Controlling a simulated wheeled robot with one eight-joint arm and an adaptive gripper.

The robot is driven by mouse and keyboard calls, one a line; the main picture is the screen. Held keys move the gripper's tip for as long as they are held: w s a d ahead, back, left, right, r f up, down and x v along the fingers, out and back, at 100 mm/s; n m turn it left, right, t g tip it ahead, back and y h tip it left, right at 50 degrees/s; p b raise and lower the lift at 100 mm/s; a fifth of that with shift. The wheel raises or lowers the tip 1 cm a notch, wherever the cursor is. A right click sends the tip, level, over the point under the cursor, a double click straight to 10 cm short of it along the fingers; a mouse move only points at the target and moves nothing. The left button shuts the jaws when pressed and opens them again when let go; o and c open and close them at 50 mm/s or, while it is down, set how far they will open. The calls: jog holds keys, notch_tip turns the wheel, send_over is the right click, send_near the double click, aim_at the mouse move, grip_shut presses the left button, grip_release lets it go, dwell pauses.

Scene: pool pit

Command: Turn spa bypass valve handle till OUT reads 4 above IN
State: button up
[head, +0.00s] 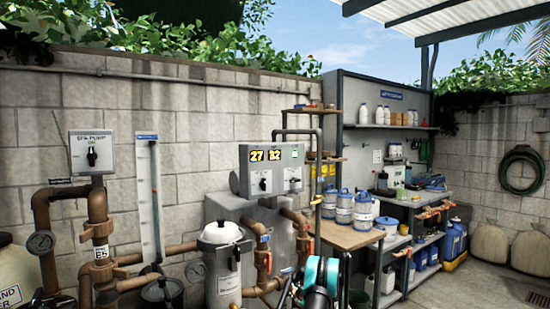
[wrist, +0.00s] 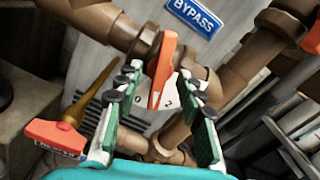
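The spa bypass valve handle (wrist: 166,62) is an orange-red lever on a brown pipe in the wrist view, beside a blue BYPASS label (wrist: 193,15). White dial marks, including a 2, show at its lower end. My gripper (wrist: 160,82) has one green-and-white finger on each side of the handle. The fingers are spread, with small gaps to the handle; contact cannot be told for certain. In the head view my teal gripper (head: 318,278) is low in front of the pipes. The display (head: 265,155) reads 27 and 32; its IN and OUT labels are too small to read.
Another orange handle (wrist: 55,135) is at the lower left in the wrist view. A grey filter canister (head: 224,262) stands left of my gripper in the head view. A wooden table (head: 345,238) with white-and-blue tubs (head: 362,210) is to the right. Open floor lies far right.

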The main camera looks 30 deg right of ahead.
jog(key=s, duration=0.7)
jog(key=shift+d, duration=0.25)
dwell(0.3)
